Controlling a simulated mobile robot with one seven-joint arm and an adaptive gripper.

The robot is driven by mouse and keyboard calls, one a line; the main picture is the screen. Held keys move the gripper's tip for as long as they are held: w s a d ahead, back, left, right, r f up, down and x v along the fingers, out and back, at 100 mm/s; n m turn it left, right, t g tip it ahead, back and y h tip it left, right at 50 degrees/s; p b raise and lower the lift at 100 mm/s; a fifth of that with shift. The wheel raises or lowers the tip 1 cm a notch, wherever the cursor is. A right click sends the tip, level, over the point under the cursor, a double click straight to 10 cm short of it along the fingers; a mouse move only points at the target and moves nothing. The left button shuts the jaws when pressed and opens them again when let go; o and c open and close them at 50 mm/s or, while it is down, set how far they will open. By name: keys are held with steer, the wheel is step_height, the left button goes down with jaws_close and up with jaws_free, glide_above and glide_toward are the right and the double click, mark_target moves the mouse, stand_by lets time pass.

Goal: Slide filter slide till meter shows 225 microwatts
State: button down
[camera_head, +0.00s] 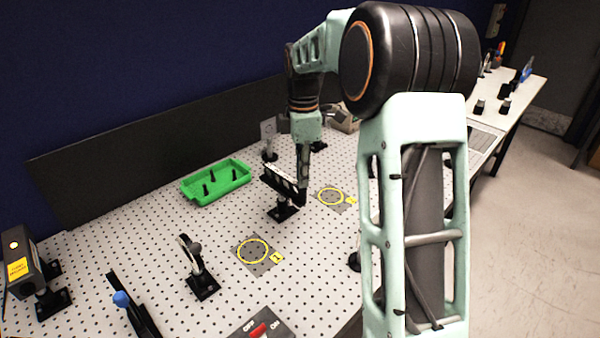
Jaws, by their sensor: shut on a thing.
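The filter slide (280,182) is a long, dark bar with light marks along its upper edge, on a black post mount (283,211) near the middle of the perforated table. My gripper (302,192) points down at the slide's right end and is shut on it. The fingertips are dark and small, so the exact contact is hard to see. A beige box (345,120) behind my arm may be the meter. It is mostly hidden, and no reading can be seen.
A green tray (217,183) with black posts stands behind left. Yellow rings mark grey plates (253,252) in front and to the right. A laser box (22,262), a mounted optic (198,268), a blue-knobbed rail (130,305) and a red switch (257,330) stand nearer.

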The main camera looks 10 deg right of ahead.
steer(key=shift+s+d, duration=0.35)
steer(key=shift+s, duration=0.25)
steer(key=shift+s+d, duration=0.35)
steer(key=shift+s, duration=0.25)
steer(key=c, duration=1.8)
jaws_free()
steer(key=shift+c, duration=0.2)
steer(key=shift+r, duration=0.15)
step_height(320, 180, up, 12)
steer(key=shift+b, duration=0.3)
